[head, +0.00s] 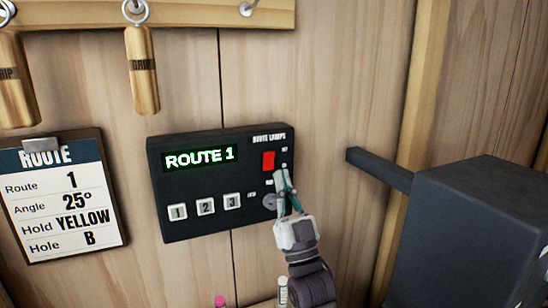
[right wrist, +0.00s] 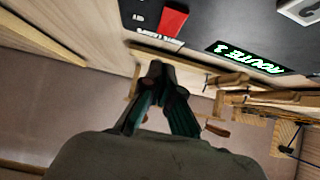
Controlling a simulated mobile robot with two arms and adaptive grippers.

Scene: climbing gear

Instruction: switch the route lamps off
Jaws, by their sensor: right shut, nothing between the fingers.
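The route lamps box (head: 190,183) is a black panel on the wooden wall, also at the top of the right wrist view (right wrist: 230,22). Its display (head: 199,157) is lit green and reads ROUTE 1. A red switch (head: 268,161) sits at its upper right and shows in the right wrist view (right wrist: 174,20). My left gripper is out of view.
A route card on a clipboard (head: 62,196) hangs left of the box. Wooden grips (head: 142,70) hang above from a board (head: 190,14). A dark block with a bar (head: 480,225) juts out at the right.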

